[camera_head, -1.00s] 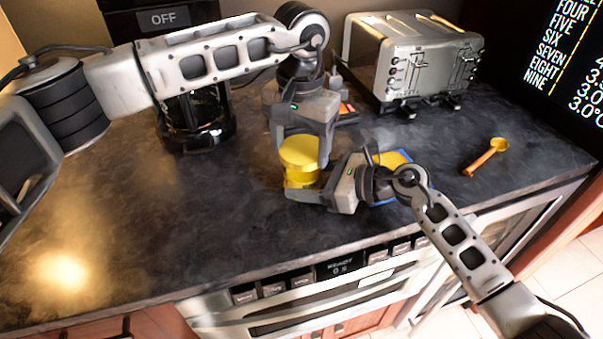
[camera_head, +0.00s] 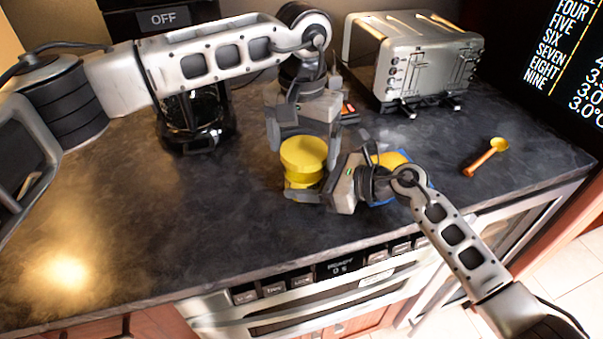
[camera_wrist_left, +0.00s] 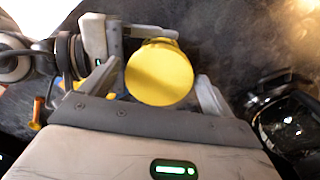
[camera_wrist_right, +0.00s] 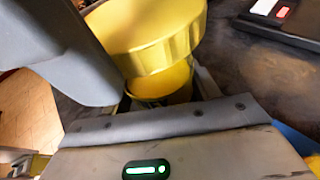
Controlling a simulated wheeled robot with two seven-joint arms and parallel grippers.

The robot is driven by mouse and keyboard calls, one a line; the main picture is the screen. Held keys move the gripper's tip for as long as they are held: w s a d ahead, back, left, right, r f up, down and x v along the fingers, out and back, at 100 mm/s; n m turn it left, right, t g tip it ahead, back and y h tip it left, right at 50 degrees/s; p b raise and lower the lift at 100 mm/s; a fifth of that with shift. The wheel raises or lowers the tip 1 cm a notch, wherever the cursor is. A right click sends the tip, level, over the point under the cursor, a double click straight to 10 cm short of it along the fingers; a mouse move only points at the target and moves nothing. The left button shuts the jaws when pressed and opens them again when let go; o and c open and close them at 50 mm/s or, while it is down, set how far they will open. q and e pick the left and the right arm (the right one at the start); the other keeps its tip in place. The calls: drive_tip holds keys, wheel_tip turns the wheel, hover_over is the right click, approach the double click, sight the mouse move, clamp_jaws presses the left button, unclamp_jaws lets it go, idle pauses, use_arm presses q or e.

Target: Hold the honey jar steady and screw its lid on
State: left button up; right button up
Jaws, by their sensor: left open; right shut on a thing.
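The honey jar (camera_wrist_right: 175,82) stands upright on the counter, mostly covered by its wide yellow lid (camera_head: 303,153). The lid sits on top of the jar; I cannot tell how tightly. It also shows in the left wrist view (camera_wrist_left: 159,72) and, from the side, in the right wrist view (camera_wrist_right: 150,32). My right gripper (camera_head: 306,188) is shut on the jar body, low below the lid. My left gripper (camera_head: 298,130) is open above and behind the lid, with its fingers (camera_wrist_left: 155,92) spread either side of the lid and apart from it.
A coffee maker with a glass pot (camera_head: 195,122) stands behind left. A toaster (camera_head: 412,62) is at the back right. A wooden-handled yellow scoop (camera_head: 486,156) lies at right. A blue-edged yellow item (camera_head: 391,160) is partly hidden behind my right wrist. The front left counter is clear.

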use_arm(q)
drive_tip(key=n, duration=1)
drive_tip(key=shift+a+n, duration=0.1)
drive_tip(key=shift+n, duration=0.2)
drive_tip(key=c, duration=0.9)
drive_tip(key=m, duration=0.7)
drive_tip(key=shift+a, duration=0.1)
drive_tip(key=m, duration=0.3)
drive_tip(key=shift+m, duration=0.3)
drive_tip(key=shift+c, duration=0.2)
drive_tip(key=m, duration=0.3)
drive_tip(key=shift+s, duration=0.1)
drive_tip(key=shift+c, duration=0.2)
drive_tip(key=o, duration=1)
